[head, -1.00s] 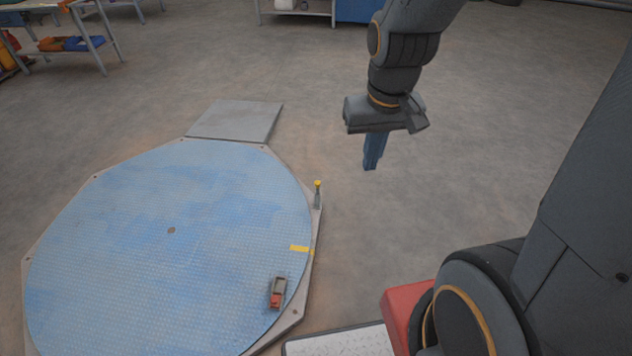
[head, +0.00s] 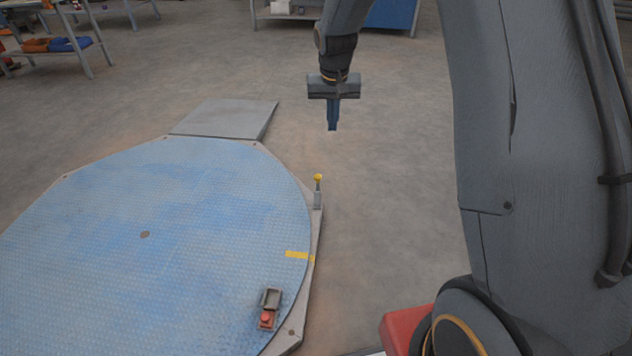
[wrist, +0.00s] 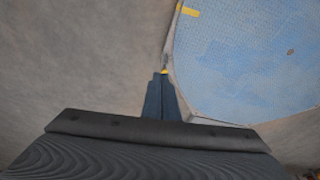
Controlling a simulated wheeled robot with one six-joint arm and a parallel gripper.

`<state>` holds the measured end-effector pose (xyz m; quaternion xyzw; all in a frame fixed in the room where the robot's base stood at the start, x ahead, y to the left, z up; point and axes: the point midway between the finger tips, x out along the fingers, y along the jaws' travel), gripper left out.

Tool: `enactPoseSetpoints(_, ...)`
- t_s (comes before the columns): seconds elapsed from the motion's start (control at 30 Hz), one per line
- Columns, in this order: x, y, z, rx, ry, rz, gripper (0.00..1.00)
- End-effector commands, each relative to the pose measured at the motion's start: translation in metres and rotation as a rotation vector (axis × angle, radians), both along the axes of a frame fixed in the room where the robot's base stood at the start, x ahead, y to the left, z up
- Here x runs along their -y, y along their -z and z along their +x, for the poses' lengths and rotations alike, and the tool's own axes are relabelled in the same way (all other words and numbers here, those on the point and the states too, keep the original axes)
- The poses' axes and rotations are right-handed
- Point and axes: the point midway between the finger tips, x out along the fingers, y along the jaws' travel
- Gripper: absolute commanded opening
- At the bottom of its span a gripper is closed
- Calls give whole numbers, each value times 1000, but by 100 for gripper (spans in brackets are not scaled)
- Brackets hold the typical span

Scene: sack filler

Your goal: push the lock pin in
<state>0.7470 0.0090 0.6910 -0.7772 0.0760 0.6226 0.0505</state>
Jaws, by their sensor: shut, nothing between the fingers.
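The lock pin (head: 318,190) stands upright at the right edge of the blue turntable (head: 170,240), with a yellow knob on top of a grey body. My gripper (head: 332,128) is shut and empty, pointing down, above and behind the pin in the head view, apart from it. The turntable (wrist: 240,60) lies to the right there. How far the pin is pushed in cannot be told.
A yellow stripe (head: 298,254) marks the rim. A grey ramp plate (head: 225,118) lies behind. The floor right of the pin is clear. Shelves stand at the back.

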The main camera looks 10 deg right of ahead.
Motion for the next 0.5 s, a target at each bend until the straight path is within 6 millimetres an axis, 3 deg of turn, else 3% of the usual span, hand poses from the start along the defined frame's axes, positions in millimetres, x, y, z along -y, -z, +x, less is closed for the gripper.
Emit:
enactPoseSetpoints(0.03, -1, 28, 19, 5, 7, -1, 0)
enactPoseSetpoints(0.5, -8, 192, 153, 53, 93, -11, 0)
